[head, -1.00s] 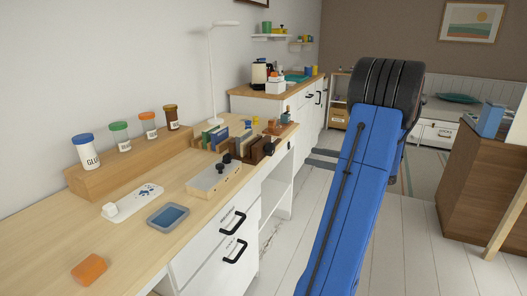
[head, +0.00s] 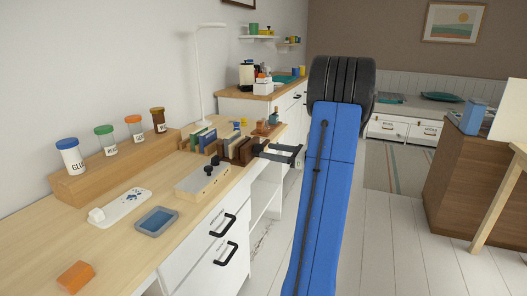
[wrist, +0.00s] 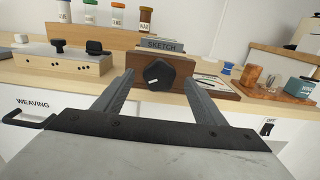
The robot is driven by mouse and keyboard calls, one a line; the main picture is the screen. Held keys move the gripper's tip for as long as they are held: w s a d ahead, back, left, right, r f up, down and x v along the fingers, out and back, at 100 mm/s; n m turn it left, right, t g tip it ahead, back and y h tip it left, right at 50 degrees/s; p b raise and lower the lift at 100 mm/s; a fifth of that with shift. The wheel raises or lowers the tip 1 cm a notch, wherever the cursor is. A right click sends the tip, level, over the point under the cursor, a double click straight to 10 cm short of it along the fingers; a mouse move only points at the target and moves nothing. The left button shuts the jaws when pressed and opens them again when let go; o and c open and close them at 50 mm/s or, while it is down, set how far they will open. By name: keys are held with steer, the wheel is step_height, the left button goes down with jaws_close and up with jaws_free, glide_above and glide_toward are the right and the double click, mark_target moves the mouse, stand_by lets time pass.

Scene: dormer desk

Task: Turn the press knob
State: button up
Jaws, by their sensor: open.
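The press knob (wrist: 158,75) is black and lobed, with a small white mark. It sits on the front of a brown wooden press (wrist: 182,69) at the desk's edge. My gripper (wrist: 159,80) is open, one finger on each side of the knob in the wrist view, with visible gaps. I cannot tell whether the fingertips reach the knob's depth. In the head view my gripper (head: 279,153) is at the right of the press (head: 243,152), and the knob is hard to tell from the dark fingers.
A blue tray (head: 157,221) and orange block (head: 76,277) lie nearer. White drawers with black handles (head: 224,253) are below. Small items (wrist: 270,85) stand right of the press.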

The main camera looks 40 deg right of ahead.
mark_target(262, 150)
steer(key=shift+x, duration=1.85)
steer(key=c, duration=1)
steer(key=shift+c, duration=0.2)
steer(key=shift+n, duration=0.4)
